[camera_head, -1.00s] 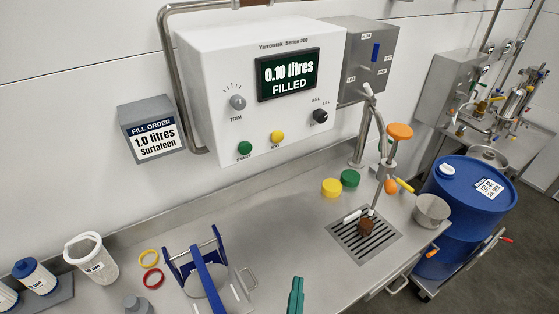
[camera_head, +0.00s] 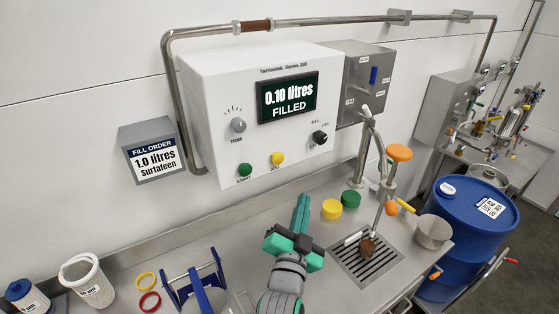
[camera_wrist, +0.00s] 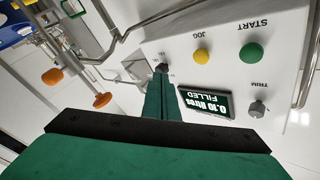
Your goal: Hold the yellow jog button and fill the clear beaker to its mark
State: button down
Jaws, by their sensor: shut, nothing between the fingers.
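The yellow JOG button (camera_head: 277,158) is on the lower front of the white control box, right of the green START button (camera_head: 245,170). It also shows in the upside-down wrist view (camera_wrist: 201,56). The display (camera_head: 288,98) reads 0.10 litres FILLED. My gripper (camera_head: 303,199) is shut and empty, below and right of the JOG button in the head view and apart from it. Its closed fingers show in the wrist view (camera_wrist: 161,76).
A brown object (camera_head: 368,246) is on the drain grate (camera_head: 352,268) below the spout. Yellow (camera_head: 331,208) and green (camera_head: 351,198) lids lie behind it. A blue frame (camera_head: 199,290) is at the front. A blue drum (camera_head: 464,232) stands right.

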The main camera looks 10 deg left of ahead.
aim_at(283, 158)
jog(key=shift+m, duration=0.5)
jog(key=r, duration=0.2)
jog(key=w+r, duration=0.1)
jog(key=r, duration=0.1)
jog(key=shift+w, duration=0.2)
jog(key=shift+a, duration=0.15)
jog(key=w+a, duration=0.5)
jog(key=w, duration=0.1)
jog(key=shift+w+a, duration=0.3)
jog(key=shift+a, duration=0.05)
jog(key=shift+w+a, duration=0.1)
dwell(1.5)
jog(key=shift+w+a, duration=0.15)
jog(key=shift+w, duration=0.05)
jog(key=shift+w+a, duration=0.4)
jog(key=shift+w, duration=0.05)
dwell(1.1)
jog(key=shift+s+d, duration=0.1)
jog(key=shift+s, duration=0.05)
jog(key=shift+s+d, duration=0.55)
jog(key=shift+s, duration=0.05)
